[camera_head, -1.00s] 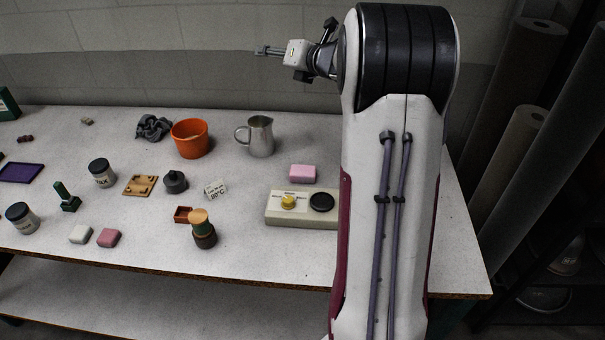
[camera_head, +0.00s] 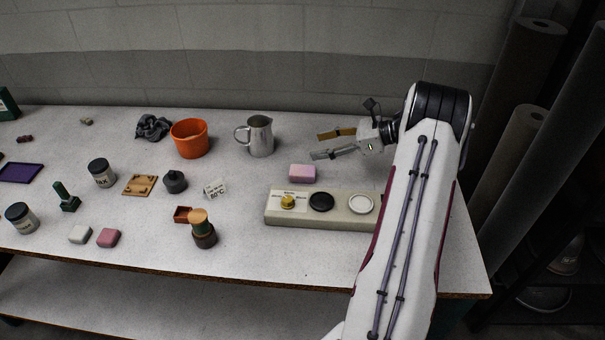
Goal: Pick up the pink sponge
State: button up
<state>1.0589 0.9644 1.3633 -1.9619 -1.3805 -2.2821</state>
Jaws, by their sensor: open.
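The pink sponge (camera_head: 302,173) is a bright pink block lying on the table, just behind the beige control panel. My gripper (camera_head: 324,145) is open and empty. Its two fingers point left and appear behind and slightly right of the sponge, apart from it. A duller, darker pink block (camera_head: 108,238) lies at the front left, beside a whitish block (camera_head: 80,234).
The beige panel (camera_head: 332,222) with a yellow knob and round pads stands in front of the sponge. A metal jug (camera_head: 260,137) and an orange bucket (camera_head: 190,139) stand to its left. A small 80°C sign (camera_head: 215,191) stands nearby. The wall is behind the table.

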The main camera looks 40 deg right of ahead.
aim_at(314, 170)
jog(key=s+f+n, duration=0.1)
jog(key=s+f, duration=0.1)
jog(key=s+f+n+g+y, duration=0.1)
jog(key=s, duration=0.1)
jog(key=shift+s+f+y, duration=0.3)
jog(key=shift+s+f, duration=0.05)
jog(key=shift+x, duration=1.35)
jog(key=shift+s+f+x, duration=0.1)
jog(key=shift+x, duration=1.2)
jog(key=shift+s+f+x, duration=0.1)
jog(key=shift+f+x, duration=0.05)
jog(key=shift+x, duration=1.1)
jog(key=shift+a, duration=0.1)
